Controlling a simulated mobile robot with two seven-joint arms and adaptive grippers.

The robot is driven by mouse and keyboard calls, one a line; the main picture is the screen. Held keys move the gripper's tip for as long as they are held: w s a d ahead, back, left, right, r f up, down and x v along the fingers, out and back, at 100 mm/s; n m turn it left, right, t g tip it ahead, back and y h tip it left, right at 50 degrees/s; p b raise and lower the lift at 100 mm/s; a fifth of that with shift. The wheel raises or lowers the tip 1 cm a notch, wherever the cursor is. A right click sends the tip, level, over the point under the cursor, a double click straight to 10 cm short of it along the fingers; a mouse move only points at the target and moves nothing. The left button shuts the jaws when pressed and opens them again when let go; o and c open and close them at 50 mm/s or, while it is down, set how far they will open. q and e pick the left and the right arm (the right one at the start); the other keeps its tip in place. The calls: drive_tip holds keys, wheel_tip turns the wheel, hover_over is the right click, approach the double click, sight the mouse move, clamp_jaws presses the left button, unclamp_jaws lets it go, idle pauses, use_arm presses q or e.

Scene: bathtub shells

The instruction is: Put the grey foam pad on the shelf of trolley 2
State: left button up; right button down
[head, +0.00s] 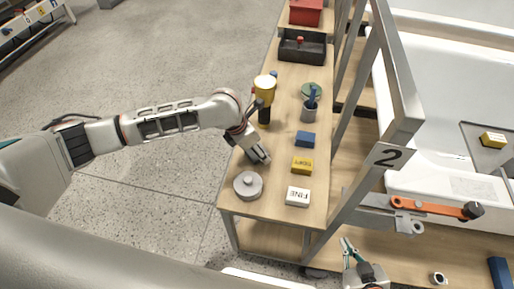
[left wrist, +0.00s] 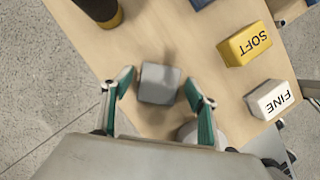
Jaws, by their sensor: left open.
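The grey foam pad (left wrist: 158,84) lies on the wooden top, between the spread fingers of my left gripper (left wrist: 160,92) in the left wrist view. A gap shows on each side of it, and the gripper is open. In the head view my left gripper (head: 258,155) reaches down over the wooden top and mostly hides the pad. My right gripper (head: 349,246) is at the bottom, low in front of the bench; its opening is unclear. A plate marked 2 (head: 388,155) is on a grey metal post. I cannot tell which shelf belongs to trolley 2.
Near the pad are a grey round lidded piece (head: 248,185), FINE block (head: 298,197), SOFT block (head: 302,165), blue block (head: 305,139) and black-yellow bottle (head: 265,95). An orange-handled tool (head: 430,203) lies right.

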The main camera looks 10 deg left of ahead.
use_arm(q)
drive_tip(key=p+v, duration=0.2)
drive_tip(key=v, duration=1)
idle(0.3)
